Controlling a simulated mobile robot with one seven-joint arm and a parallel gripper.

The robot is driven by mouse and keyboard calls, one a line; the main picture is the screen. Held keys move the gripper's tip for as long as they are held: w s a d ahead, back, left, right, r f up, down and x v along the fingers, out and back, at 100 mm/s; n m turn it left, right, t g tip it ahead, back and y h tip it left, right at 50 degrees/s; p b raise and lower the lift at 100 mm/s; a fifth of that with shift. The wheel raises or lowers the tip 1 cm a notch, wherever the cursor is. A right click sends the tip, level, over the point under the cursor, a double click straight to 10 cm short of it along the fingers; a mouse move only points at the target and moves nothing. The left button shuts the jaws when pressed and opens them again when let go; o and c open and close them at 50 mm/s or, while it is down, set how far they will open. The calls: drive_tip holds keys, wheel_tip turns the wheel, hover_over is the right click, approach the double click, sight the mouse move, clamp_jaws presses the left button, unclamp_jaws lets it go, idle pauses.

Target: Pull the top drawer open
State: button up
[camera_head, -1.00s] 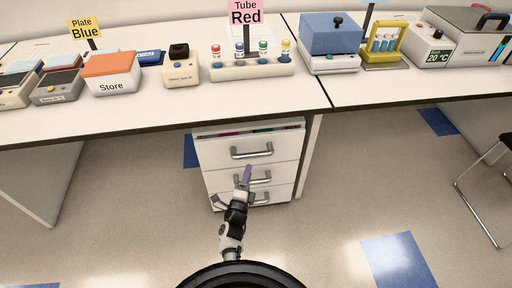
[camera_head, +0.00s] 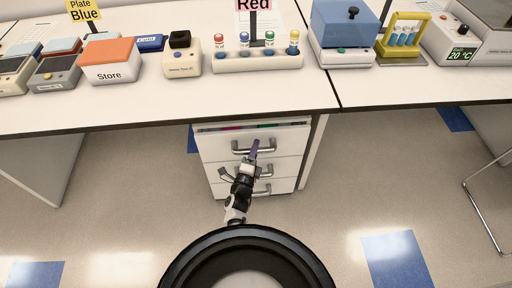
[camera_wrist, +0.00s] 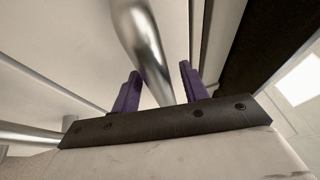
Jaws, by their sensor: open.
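The top drawer (camera_head: 220,144) is the uppermost of a white three-drawer cabinet under the bench. Its front stands slightly proud, with colored items showing along its top edge. Its metal bar handle (camera_head: 240,152) is in line with my gripper (camera_head: 254,148) in the head view. In the wrist view, the handle bar (camera_wrist: 146,50) runs between the two purple fingers of my gripper (camera_wrist: 160,85). The fingers are apart, one on each side of the bar. I cannot tell whether either finger touches it.
The bench top (camera_head: 150,112) overhangs the cabinet and carries a tube rack (camera_head: 258,62), a box marked Store (camera_head: 108,68) and other devices. The lower drawers have similar handles. A chair (camera_head: 480,205) stands at the right. The floor beside the cabinet is clear.

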clamp_jaws()
drive_tip(key=shift+s, duration=0.15)
